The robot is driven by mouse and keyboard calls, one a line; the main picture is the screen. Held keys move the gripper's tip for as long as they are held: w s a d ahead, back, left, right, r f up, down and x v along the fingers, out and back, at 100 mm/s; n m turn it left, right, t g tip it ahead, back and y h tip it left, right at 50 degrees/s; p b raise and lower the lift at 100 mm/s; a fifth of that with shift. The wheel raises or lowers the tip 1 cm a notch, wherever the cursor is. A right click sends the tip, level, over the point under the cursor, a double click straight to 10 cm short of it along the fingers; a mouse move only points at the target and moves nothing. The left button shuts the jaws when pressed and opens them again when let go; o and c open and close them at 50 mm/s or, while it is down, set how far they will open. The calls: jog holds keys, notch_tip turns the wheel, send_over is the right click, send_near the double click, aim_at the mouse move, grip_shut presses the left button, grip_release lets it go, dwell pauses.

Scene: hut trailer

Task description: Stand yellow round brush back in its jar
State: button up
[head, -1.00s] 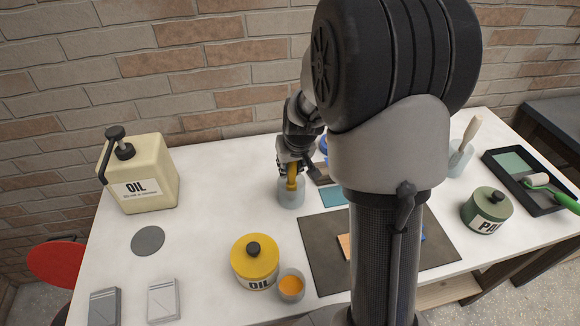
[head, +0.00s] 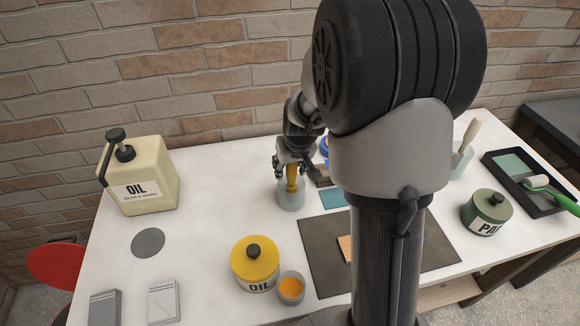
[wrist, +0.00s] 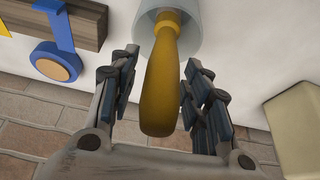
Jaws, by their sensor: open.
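The yellow round brush (head: 292,178) stands in a pale translucent jar (head: 291,198) at the back of the table, left of my arm. In the wrist view its yellow handle (wrist: 160,85) rises out of the jar (wrist: 190,28) toward me. My gripper (head: 287,168) is at the top of the handle. In the wrist view my gripper (wrist: 162,85) is open, with one finger on each side of the handle and a gap on both sides. The brush's lower end is hidden in the jar.
A cream oil can (head: 139,176) stands at the left. A second jar (head: 461,162) is at the right.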

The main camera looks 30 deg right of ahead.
jog(key=d+p+v, duration=0.1)
jog(key=p+v, duration=0.2)
jog(key=v, duration=0.7)
jog(key=s+a+r+n, duration=0.1)
jog(key=s+a+r, duration=0.7)
jog(key=s+a, duration=0.35)
jog(key=s, duration=0.5)
jog(key=s+a+r+n+y, duration=0.1)
jog(key=s+a, duration=0.2)
jog(key=s, duration=0.3)
jog(key=shift+s+r, duration=0.2)
jog(key=shift+s, duration=0.2)
